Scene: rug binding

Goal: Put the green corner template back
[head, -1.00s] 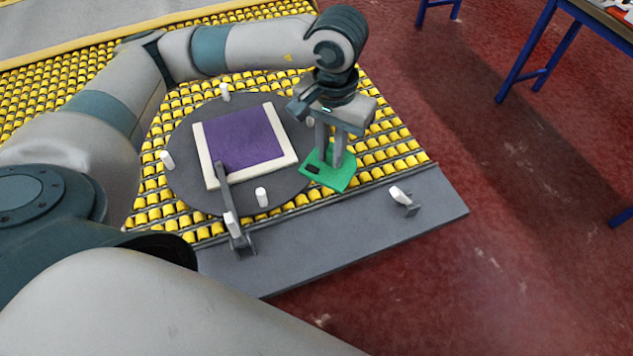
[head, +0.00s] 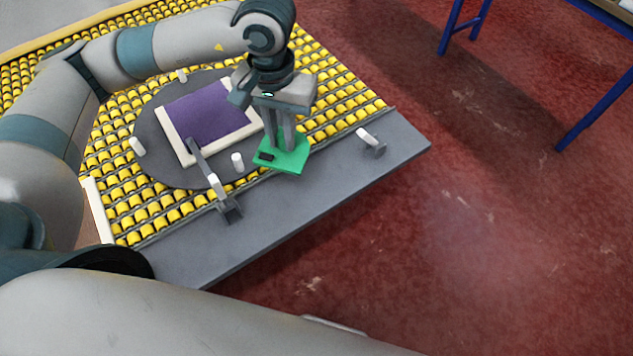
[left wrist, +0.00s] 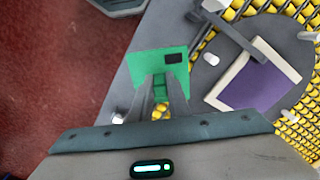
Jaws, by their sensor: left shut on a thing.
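The green corner template (head: 283,157) is a flat green plate with a small dark rectangle on it. It also shows in the left wrist view (left wrist: 150,66). My left gripper (head: 283,140) is shut on the template, with its fingers pointing down, over the border of the yellow rollers and the grey front ledge. Its fingers also show in the left wrist view (left wrist: 160,92). I cannot tell how high the template is above the surface. My right gripper is not in view.
A purple rug piece with a pale border (head: 212,112) lies on a dark round turntable (head: 150,130) with white pegs. A dark clamp arm (head: 196,158) reaches over the rug's near edge. The grey ledge (head: 290,210) is mostly bare. A white-handled fitting (head: 368,138) stands at its right.

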